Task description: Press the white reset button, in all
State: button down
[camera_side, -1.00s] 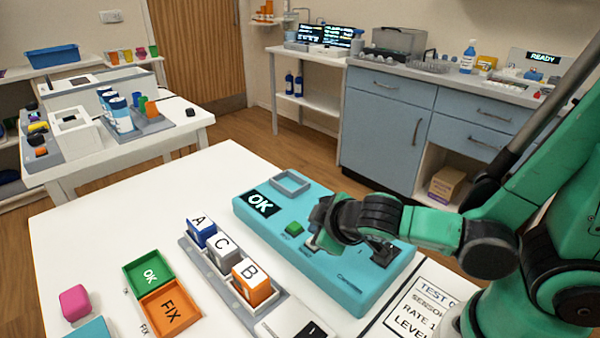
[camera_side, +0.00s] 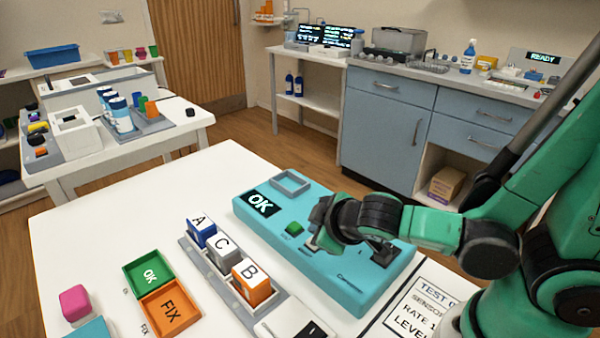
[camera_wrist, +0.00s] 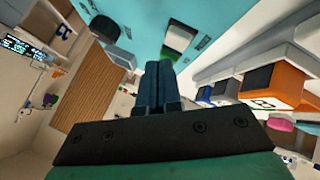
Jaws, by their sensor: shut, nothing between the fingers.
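The teal machine (camera_side: 345,285) lies on the white table, with a small screen (camera_side: 262,203) reading OK. A green button (camera_side: 294,229) is on its top. A small pale button (camera_side: 312,243), which looks like the white reset button, is beside it, partly hidden by my gripper. My gripper (camera_side: 318,238) is shut and empty, low over the machine at the pale button. Whether it touches is unclear. In the wrist view, the shut fingers (camera_wrist: 158,75) point toward a green and white patch (camera_wrist: 181,39) on the teal surface.
A rack holds lettered blocks A (camera_side: 201,232), C (camera_side: 224,253) and B (camera_side: 251,282) beside the machine. A green OK tray (camera_side: 148,268) and an orange FIX tray (camera_side: 170,310) lie left of it. A pink block (camera_side: 75,303) is at far left.

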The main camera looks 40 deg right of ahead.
jog(key=shift+r, duration=2.5)
jog(key=shift+d+m, duration=0.3)
jog(key=d+m+y, duration=0.1)
jog(key=s+d+r+m+g+y, duration=0.1)
jog(key=m, duration=0.2)
jog(key=shift+s+d+r+m+g+y, duration=0.3)
jog(key=shift+s+d+r+m+y, duration=0.05)
jog(key=shift+d+m+y, duration=0.05)
